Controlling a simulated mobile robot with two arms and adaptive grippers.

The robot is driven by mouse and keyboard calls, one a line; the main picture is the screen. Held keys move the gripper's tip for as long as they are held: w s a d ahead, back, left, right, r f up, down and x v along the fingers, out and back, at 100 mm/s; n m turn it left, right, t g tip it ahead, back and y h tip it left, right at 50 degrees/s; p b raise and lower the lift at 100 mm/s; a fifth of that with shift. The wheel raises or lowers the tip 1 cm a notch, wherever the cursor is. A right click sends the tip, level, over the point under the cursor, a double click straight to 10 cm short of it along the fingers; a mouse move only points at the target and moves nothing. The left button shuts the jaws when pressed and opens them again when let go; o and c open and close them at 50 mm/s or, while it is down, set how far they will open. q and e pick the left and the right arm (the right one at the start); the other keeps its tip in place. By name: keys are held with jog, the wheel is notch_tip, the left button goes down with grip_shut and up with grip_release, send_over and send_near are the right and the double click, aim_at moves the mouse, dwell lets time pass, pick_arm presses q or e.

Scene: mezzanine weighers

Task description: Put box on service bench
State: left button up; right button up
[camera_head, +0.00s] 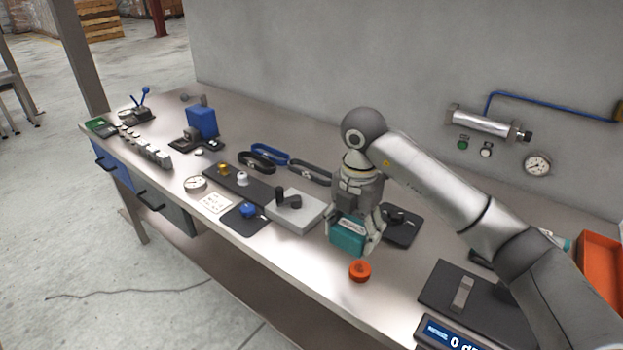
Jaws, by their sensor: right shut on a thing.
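My right gripper (354,232) points down over the front half of the service bench and is shut on a teal box (346,238) with a pale label on top. One finger shows at each side of the box. Whether the box's underside touches the bench cannot be told. The service bench (230,160) is a long metal-topped table running from the back left to the front right. My left gripper is not in view.
An orange round part (360,271) lies just in front of the box. A grey block with a black handle (294,212) is close on the left. A dark mat (402,227) is behind on the right. An orange bin (601,262) stands at the right. Bare bench top shows along the front edge.

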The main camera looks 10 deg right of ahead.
jog(key=s+d+f+p, duration=0.15)
jog(key=d+f, duration=0.25)
jog(key=d, duration=0.5)
jog(key=p, duration=0.1)
send_near(405, 276)
jog(key=shift+a+f, duration=0.7)
jog(key=shift+w+d+f, duration=0.1)
jog(key=shift+d+f, duration=0.3)
jog(key=shift+f, duration=0.15)
jog(key=f+p, duration=0.2)
jog(key=f, duration=0.1)
jog(key=shift+d, duration=0.3)
jog(key=shift+f, duration=0.45)
jog(key=shift+f, duration=0.15)
jog(key=o, duration=1.1)
